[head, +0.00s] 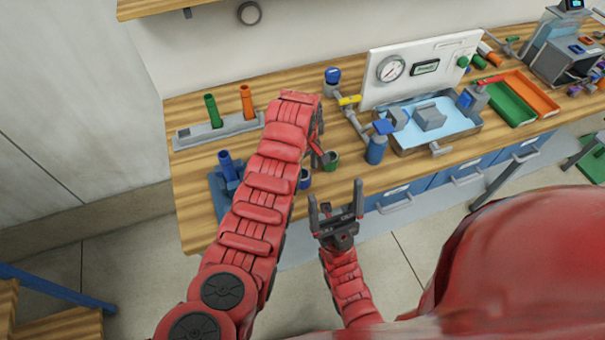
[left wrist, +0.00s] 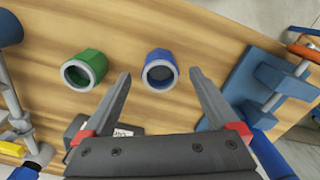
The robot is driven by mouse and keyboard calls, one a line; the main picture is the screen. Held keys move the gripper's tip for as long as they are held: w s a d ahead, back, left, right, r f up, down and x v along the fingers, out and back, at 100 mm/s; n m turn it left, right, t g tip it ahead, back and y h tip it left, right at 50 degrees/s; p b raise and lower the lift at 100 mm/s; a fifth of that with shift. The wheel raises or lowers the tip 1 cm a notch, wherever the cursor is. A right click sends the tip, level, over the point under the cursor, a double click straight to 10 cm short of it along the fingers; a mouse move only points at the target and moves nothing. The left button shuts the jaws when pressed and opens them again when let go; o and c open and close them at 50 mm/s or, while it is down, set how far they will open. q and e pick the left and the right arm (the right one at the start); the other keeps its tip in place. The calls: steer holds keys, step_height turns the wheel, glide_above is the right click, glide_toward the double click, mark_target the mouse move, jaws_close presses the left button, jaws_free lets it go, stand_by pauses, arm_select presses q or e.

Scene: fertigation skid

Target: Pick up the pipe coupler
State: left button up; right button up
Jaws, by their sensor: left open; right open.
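Two short hexagonal, hollow coupler-like pieces stand on the wooden bench: a blue one (left wrist: 160,72) and a green one (left wrist: 84,70). In the head view the blue piece (head: 305,179) is partly hidden by my left arm, and the green piece (head: 331,161) stands near the bench's front edge. My left gripper (left wrist: 159,74) is open, with the blue piece ahead between its fingertips and the green piece outside, to the left. I see no contact. In the head view the left gripper (head: 318,150) is mostly hidden. My right gripper (head: 335,191) is open and empty in front of the bench.
A grey rack (head: 217,133) with green and orange pipes stands at the back left of the bench (head: 190,180). A blue fixture (head: 228,172) is left of my left arm. A blue valve assembly (head: 376,150) and a grey-rimmed basin (head: 408,148) stand to the right.

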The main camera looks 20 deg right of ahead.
mark_target(302, 173)
arm_select(q)
steer(key=shift+f+p, duration=0.4)
steer(key=shift+f, duration=1.1)
steer(key=c, duration=1.4)
